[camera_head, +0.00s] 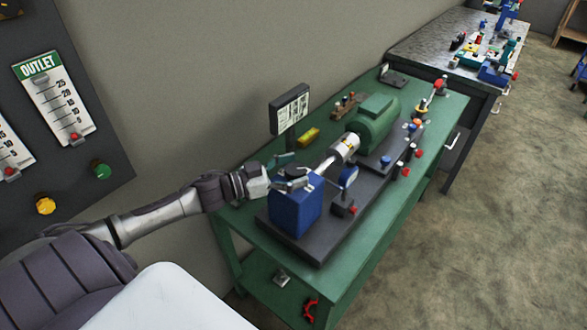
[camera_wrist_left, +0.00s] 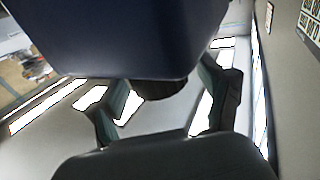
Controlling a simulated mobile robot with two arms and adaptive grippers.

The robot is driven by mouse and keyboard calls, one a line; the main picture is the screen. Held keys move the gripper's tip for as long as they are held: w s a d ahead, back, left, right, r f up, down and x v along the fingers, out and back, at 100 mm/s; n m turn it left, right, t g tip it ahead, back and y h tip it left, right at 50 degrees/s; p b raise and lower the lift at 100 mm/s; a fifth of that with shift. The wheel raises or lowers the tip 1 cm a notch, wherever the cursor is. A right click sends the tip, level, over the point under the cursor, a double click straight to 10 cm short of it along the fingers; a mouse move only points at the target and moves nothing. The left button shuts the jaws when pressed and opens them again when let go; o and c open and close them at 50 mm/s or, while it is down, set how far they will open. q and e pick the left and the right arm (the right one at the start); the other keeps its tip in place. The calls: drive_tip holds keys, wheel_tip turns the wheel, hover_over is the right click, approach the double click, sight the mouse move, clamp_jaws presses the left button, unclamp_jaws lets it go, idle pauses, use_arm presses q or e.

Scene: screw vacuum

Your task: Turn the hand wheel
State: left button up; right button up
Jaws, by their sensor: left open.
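My left gripper (camera_head: 296,178) reaches in from the left and is at the top left edge of a blue box-shaped housing (camera_head: 297,213) on the green workbench. Its fingers are apart. In the left wrist view the open fingers (camera_wrist_left: 165,105) flank a dark rounded part (camera_wrist_left: 160,88) below the large dark blue housing (camera_wrist_left: 130,35). This part may be the hand wheel, but most of it is hidden, and I cannot tell whether the fingers touch it. No full wheel shows clearly in the head view. My right gripper is not in view.
The green bench (camera_head: 240,218) carries a green motor (camera_head: 375,122), a metal shaft, a small sign (camera_head: 289,108) and several red and blue knobs. A dark panel with an OUTLET gauge (camera_head: 52,95) is on the left wall. Open floor (camera_head: 500,200) lies right.

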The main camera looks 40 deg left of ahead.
use_arm(q)
drive_tip(key=c, duration=1.2)
drive_tip(key=shift+o, duration=0.2)
drive_tip(key=n+y+p, duration=0.1)
drive_tip(key=n+t+y+p, duration=0.1)
drive_tip(key=y+p, duration=0.1)
drive_tip(key=p, duration=0.1)
drive_tip(key=shift+d+r+n+t+y, duration=0.1)
drive_tip(key=shift+r+n+t+y, duration=0.2)
drive_tip(key=shift+n+t, duration=0.1)
drive_tip(key=shift+s+f+n+t+y+p, duration=0.15)
drive_tip(key=shift+n+t+y+p, duration=0.25)
drive_tip(key=shift+n+y+p, duration=0.55)
drive_tip(key=n+y, duration=0.1)
drive_tip(key=y, duration=0.1)
drive_tip(key=n+y, duration=0.1)
drive_tip(key=y, duration=0.1)
drive_tip(key=shift+d+f+t, duration=0.1)
drive_tip(key=shift+f+t, duration=0.05)
drive_tip(key=shift+t, duration=0.15)
drive_tip(key=shift+n+y+b, duration=0.3)
drive_tip(key=shift+n+y, duration=1.05)
drive_tip(key=shift+y, duration=1)
drive_tip(key=o, duration=1.2)
drive_tip(key=shift+c, duration=0.2)
